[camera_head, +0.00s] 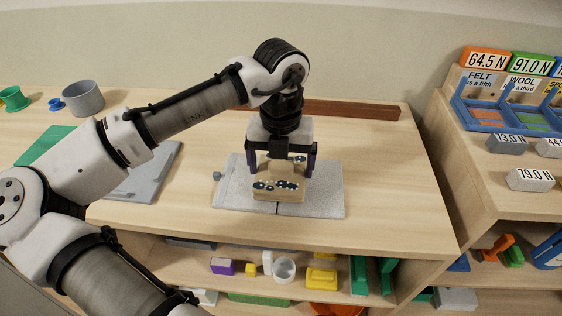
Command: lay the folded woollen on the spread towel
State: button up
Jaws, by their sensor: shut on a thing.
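The folded woollen (278,188) is a small beige bundle with dark and pale spots on its front. My gripper (280,172) points straight down and is shut on it, one dark finger on each side. The spread towel (327,198) is a flat, speckled light grey sheet under and around the woollen. The woollen is over the middle of the towel. I cannot tell whether its underside touches the towel. The gripper body hides part of the woollen's top and the towel behind it.
A grey board (147,180) lies left, partly behind my arm, near a green sheet (45,146). A grey cup (83,98) stands at the far left. A brown bar (350,109) lies along the back. The counter right of the towel is clear. A shelf (506,150) with signs stands right.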

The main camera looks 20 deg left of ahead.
aim_at(281, 164)
jog(key=o, duration=0.8)
jog(key=shift+r, duration=0.1)
notch_tip(281, 164, up, 12)
jog(key=shift+p, duration=0.85)
